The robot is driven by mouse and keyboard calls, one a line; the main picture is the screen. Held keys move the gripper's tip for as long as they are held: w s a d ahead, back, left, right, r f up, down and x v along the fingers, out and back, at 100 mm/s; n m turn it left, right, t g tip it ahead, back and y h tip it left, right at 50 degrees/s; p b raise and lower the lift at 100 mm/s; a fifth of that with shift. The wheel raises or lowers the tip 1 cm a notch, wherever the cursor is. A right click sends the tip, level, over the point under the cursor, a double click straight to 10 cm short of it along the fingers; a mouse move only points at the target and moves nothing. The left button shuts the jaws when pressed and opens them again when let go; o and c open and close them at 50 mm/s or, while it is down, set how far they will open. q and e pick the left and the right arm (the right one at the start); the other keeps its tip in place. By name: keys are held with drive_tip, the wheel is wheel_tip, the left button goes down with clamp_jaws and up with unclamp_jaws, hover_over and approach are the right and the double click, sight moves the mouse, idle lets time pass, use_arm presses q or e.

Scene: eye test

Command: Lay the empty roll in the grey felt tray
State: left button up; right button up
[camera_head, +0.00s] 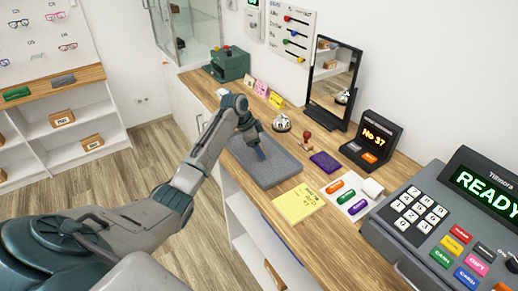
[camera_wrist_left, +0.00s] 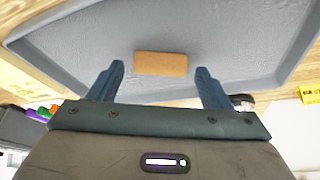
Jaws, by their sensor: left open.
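The grey felt tray (camera_head: 283,174) lies on the wooden counter; its floor and raised rim also fill much of the left wrist view (camera_wrist_left: 235,35). A short brown cardboard roll (camera_wrist_left: 161,64) appears to lie on its side on the tray floor in the left wrist view. My left gripper (camera_head: 260,154) is over the tray, pointing down. In the left wrist view its two blue fingers (camera_wrist_left: 160,72) are apart, one on each side of the roll, with a gap at both ends. I cannot make out the roll in the head view. My right gripper is not in view.
A silver bell (camera_head: 282,123), a red-handled stamp (camera_head: 306,139) and a purple pad (camera_head: 325,161) stand close beyond the tray. A yellow note pad (camera_head: 299,203) lies to its right. A mirror (camera_head: 333,85) and the cash register (camera_head: 440,215) stand farther off.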

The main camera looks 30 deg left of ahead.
use_arm(q)
drive_tip(key=b+v, duration=0.3)
drive_tip(key=v, duration=0.8)
